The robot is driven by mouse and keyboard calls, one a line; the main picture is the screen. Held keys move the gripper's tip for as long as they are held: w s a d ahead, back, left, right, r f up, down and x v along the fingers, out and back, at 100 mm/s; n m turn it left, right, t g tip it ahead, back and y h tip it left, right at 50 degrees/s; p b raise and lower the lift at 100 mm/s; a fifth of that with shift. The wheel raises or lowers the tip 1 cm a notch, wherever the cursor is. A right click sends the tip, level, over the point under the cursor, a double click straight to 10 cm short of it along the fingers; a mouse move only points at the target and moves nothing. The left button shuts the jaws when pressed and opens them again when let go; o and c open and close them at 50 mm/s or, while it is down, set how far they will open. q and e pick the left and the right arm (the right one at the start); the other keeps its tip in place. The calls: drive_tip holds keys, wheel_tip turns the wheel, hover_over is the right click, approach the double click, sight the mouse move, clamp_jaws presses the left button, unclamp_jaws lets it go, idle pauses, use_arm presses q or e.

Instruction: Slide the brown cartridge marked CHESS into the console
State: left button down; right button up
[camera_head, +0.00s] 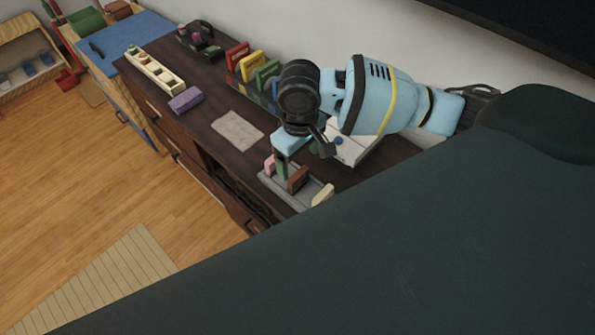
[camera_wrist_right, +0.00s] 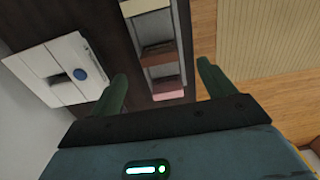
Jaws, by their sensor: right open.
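The brown cartridge (camera_head: 298,179) stands in a grey tray (camera_head: 272,184) on the dark cabinet, between a pink block (camera_head: 269,164) and a cream one (camera_head: 323,194). It also shows in the right wrist view (camera_wrist_right: 158,52); no CHESS marking can be read. The white console (camera_head: 356,150) with a blue button lies beside the tray, partly hidden by my right arm; the right wrist view shows it at left (camera_wrist_right: 60,70). My right gripper (camera_head: 286,164) is above the tray. Its green fingers are apart and empty (camera_wrist_right: 160,72), pointing towards the brown and pink pieces. My left gripper is not in view.
Red (camera_head: 237,55), yellow (camera_head: 252,65) and green (camera_head: 266,73) cartridges stand behind my right wrist. A beige mat (camera_head: 238,130), a purple box (camera_head: 186,100) and a long cream holder (camera_head: 153,71) lie farther left. The cabinet top around the mat is clear.

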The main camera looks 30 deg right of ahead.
sight(298, 174)
drive_tip(key=shift+s, duration=0.15)
wheel_tip(298, 174, down, 2)
drive_tip(key=shift+f, duration=0.15)
drive_tip(key=shift+w+f+b, duration=0.25)
drive_tip(key=shift+f, duration=0.85)
drive_tip(key=shift+w+f+b, duration=0.2)
drive_tip(key=shift+f+b, duration=0.05)
drive_tip(key=shift+f, duration=1.35)
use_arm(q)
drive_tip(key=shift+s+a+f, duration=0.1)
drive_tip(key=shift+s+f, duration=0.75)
use_arm(e)
drive_tip(key=shift+c, duration=0.4)
drive_tip(key=c, duration=1)
